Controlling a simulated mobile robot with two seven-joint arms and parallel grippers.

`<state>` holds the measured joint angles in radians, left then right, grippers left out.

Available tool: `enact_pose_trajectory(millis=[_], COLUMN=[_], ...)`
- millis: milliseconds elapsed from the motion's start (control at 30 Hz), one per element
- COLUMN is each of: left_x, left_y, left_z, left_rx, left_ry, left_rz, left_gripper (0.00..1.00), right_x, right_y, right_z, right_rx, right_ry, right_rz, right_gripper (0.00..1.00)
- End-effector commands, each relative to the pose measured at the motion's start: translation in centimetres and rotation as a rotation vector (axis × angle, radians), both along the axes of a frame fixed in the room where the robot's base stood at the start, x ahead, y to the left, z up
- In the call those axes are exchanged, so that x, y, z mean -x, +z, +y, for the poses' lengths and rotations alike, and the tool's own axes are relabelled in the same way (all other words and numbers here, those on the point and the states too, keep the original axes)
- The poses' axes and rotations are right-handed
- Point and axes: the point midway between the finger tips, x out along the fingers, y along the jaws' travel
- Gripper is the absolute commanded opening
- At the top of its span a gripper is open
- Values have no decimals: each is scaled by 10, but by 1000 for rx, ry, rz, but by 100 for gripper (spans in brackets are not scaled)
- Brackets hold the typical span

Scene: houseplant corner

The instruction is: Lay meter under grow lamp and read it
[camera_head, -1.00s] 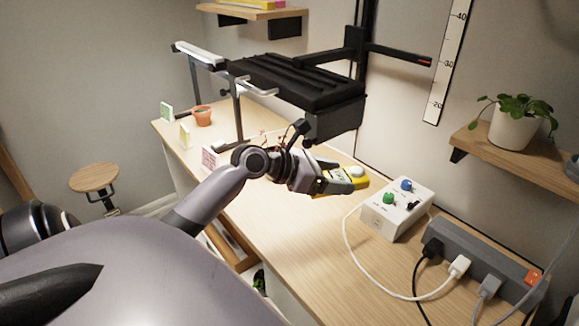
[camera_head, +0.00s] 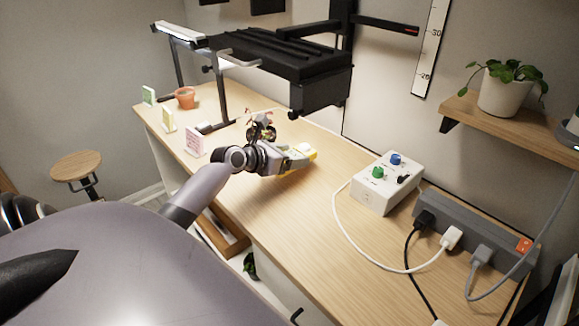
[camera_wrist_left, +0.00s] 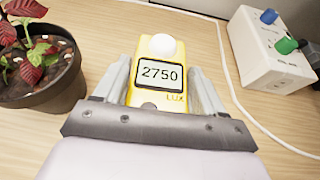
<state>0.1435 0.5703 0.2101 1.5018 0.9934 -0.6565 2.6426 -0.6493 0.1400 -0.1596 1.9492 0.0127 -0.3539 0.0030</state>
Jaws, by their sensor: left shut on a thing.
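The yellow light meter (camera_wrist_left: 174,100) with a white dome shows 2750 LUX on its display in the left wrist view. My left gripper (camera_wrist_left: 160,66) is shut on it, one finger along each side. I cannot tell whether the meter touches the bench. The black grow lamp (camera_head: 282,62) hangs on its stand above and behind the gripper. My right gripper is not in view.
A red-leaved plant in a dark pot (camera_wrist_left: 45,92) stands left of the gripper. A white control box (camera_head: 372,199) with blue and green knobs and a grey power strip (camera_head: 455,232) with cables are to the right. Small cards and a terracotta pot (camera_head: 185,101) stand at far left.

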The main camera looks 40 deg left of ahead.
Motion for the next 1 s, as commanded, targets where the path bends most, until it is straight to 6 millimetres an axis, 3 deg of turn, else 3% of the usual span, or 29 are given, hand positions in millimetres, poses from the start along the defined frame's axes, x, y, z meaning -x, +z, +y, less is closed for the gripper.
enact_pose_trajectory(millis=[200, 567, 600, 667, 1000], left_x=[0, 0, 0, 0, 0], left_y=[-32, -34, -34, -34, -32], left_z=[0, 0, 0, 0, 0], left_rx=[-1, 1, 0, 0, -2], left_ry=[1, 1, 0, 0, -1], left_rz=[2, -1, 1, 1, 1], left_gripper=[34, 34, 76, 95, 95], right_x=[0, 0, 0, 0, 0], right_y=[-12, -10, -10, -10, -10], right_z=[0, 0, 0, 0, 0], right_rx=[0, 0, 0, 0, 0], right_ry=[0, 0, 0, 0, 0], right_rz=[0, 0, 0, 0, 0], right_gripper=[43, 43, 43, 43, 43])
